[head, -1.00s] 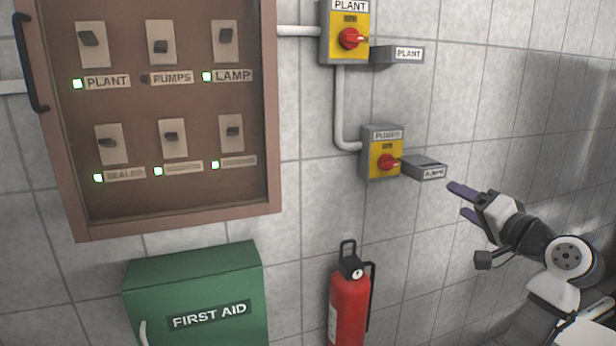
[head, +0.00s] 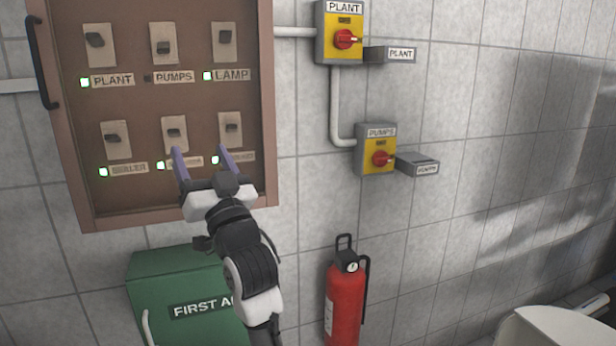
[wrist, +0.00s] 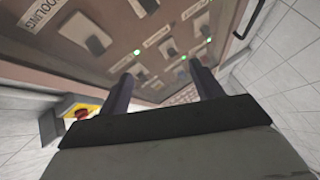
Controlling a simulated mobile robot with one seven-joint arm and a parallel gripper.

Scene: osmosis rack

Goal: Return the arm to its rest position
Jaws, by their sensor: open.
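My gripper (head: 200,160) is in front of the lower right part of the brown switch panel (head: 85,150) in the head view. Its two purple-grey fingers point up and stand apart, with nothing between them. The arm comes up from below, in front of the green first aid box. In the wrist view, the spread fingers of my gripper (wrist: 160,90) show against the switch panel (wrist: 110,65). The fingers partly cover the labels of the lower switch row. I cannot tell how far the fingertips are from the panel.
The green first aid box (head: 165,275) is partly hidden by my arm. A red fire extinguisher (head: 345,305) stands right of it. The PLANT isolator (head: 325,45) and PUMPS isolator (head: 365,160) are on the wall, each beside a grey labelled box. The tiled wall at right is clear.

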